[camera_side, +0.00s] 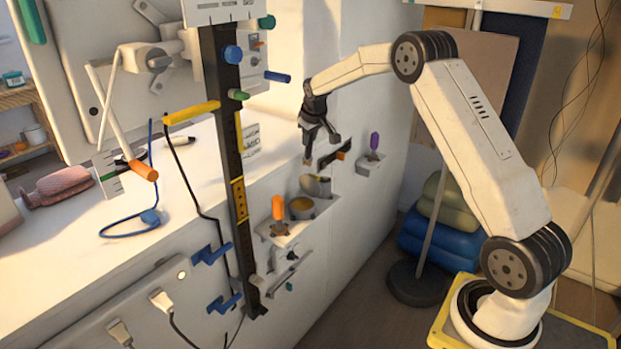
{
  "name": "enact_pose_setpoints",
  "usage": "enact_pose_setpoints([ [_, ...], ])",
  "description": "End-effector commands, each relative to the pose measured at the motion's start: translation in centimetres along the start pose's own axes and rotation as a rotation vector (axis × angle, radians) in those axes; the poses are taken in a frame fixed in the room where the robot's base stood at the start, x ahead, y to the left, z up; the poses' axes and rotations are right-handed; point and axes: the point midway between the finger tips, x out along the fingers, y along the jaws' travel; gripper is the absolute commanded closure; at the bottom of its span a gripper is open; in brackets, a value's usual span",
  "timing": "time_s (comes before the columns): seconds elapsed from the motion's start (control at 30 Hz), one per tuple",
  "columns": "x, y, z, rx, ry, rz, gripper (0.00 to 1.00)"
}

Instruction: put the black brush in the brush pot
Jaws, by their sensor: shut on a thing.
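My gripper (320,140) hangs from the end of my arm, pointing down in front of the white wall panel. It is shut on a slim dark thing, seemingly the black brush (308,157), whose pale lower end shows below the fingers. Most of the brush is hidden or too small to make out. Below it, a rack on the panel holds round cups. One grey cup (302,209) has a yellowish inside. Another opening with a tilted pale disc (310,186) is just behind it. I cannot tell which is the brush pot. The brush is above them, apart.
An orange-handled tool (278,208) stands in a holder left of the cups. A purple-handled tool (374,141) stands in a holder to the right. A dark slanted piece with an orange end (341,155) is close behind my gripper. A black post (230,150) with pegs rises at left.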

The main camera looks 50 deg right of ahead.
Motion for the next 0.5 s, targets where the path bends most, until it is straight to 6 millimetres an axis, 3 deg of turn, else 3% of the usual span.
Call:
enact_pose_setpoints([
  [0.5,1.3,3.8,-0.8,0.172,-0.165,-0.046,1.0],
])
